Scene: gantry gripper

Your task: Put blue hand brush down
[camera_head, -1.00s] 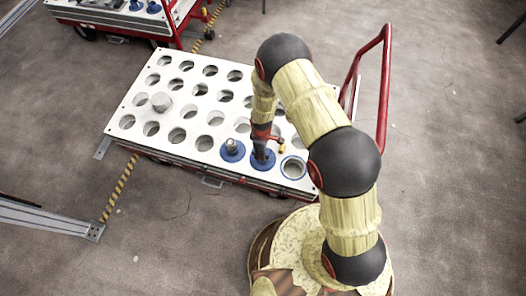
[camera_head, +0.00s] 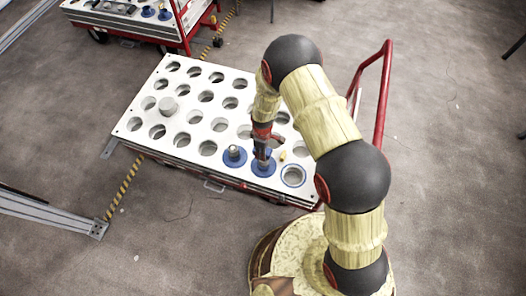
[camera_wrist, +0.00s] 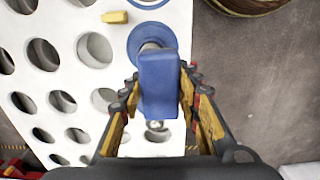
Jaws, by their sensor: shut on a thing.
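The blue hand brush (camera_wrist: 159,85) shows in the wrist view as a blue block between the fingers of my gripper (camera_wrist: 160,108), which is shut on it. A blue ring (camera_wrist: 133,45) with a grey cylinder shows behind the brush on the white plate. In the head view my gripper (camera_head: 262,150) is over the middle blue disc (camera_head: 264,168) at the plate's front edge. The brush is too small and covered to make out there. I cannot tell whether it touches the disc.
The white plate (camera_head: 150,125) has rows of round holes. A second blue disc with a grey peg (camera_head: 234,155) and an empty blue-ringed hole (camera_head: 293,175) flank my gripper. A small yellow piece (camera_wrist: 95,46) lies on the plate. A red handle (camera_head: 383,90) rises at right.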

